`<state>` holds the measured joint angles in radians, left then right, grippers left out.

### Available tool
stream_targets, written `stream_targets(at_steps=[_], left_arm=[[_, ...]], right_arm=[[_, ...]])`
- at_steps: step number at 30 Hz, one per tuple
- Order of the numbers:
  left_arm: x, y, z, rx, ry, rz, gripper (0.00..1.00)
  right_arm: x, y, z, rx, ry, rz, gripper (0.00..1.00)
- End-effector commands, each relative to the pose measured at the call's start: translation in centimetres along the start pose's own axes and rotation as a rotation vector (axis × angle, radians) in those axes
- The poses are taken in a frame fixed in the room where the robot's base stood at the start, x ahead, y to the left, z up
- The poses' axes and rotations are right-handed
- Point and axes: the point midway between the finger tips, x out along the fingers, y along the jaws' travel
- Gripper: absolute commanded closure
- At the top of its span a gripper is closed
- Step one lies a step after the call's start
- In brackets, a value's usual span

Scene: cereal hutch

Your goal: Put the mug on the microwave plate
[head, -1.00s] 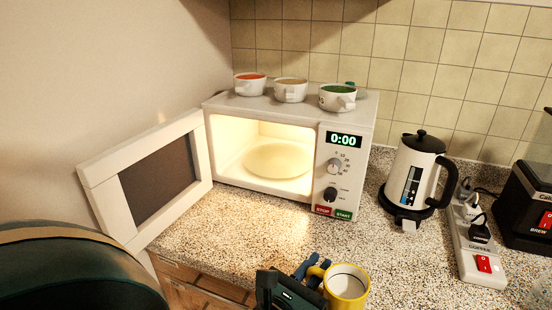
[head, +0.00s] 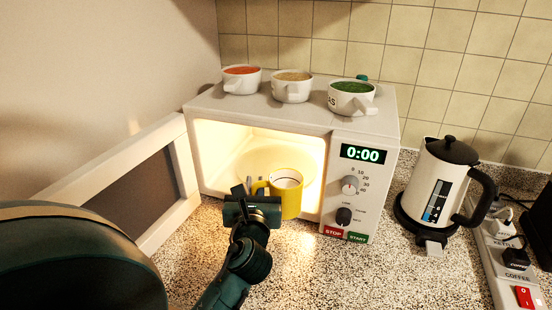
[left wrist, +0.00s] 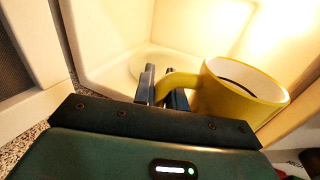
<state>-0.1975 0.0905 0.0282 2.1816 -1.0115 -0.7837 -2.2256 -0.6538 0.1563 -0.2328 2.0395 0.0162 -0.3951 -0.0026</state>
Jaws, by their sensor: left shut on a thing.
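The yellow mug (head: 288,199) with a white inside is upright at the open front of the lit microwave (head: 362,142). My left gripper (head: 254,190) is shut on the mug's handle. In the left wrist view the fingers (left wrist: 160,88) close around the handle of the mug (left wrist: 238,98). The round microwave plate (head: 262,165) lies inside, behind the mug and partly hidden by it. Part of the plate (left wrist: 148,66) also shows past the fingers in the left wrist view. My right gripper is not in view.
The microwave door (head: 128,185) stands open to the left. Bowls of red (head: 242,80), tan (head: 292,87) and green (head: 352,98) food stand on top of the microwave. A kettle (head: 440,185) and a power strip (head: 510,260) are to the right. The counter (head: 350,275) in front is clear.

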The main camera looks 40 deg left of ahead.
Motion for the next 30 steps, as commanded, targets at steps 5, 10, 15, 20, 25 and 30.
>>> stream_targets(at_steps=[5, 10, 15, 20, 25, 30], left_arm=[[0.9, 0.8, 0.2, 0.001, -0.002, 0.041, 1.0], [3.5, 1.1, 0.4, 0.003, -0.004, 0.046, 1.0], [7.6, 1.2, 0.4, 0.003, -0.004, 0.047, 1.0], [11.4, 1.4, 0.4, 0.001, -0.003, 0.046, 1.0], [14.2, 1.5, 0.2, 0.002, -0.002, 0.044, 1.0], [15.3, 1.5, 0.2, 0.003, -0.002, 0.044, 1.0]], right_arm=[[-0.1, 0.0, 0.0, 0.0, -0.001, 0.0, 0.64], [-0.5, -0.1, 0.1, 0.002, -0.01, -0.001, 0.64], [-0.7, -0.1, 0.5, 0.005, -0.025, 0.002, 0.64], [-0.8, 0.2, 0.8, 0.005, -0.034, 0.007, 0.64], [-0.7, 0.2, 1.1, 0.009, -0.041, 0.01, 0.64], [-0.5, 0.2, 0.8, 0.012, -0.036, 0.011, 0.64]])
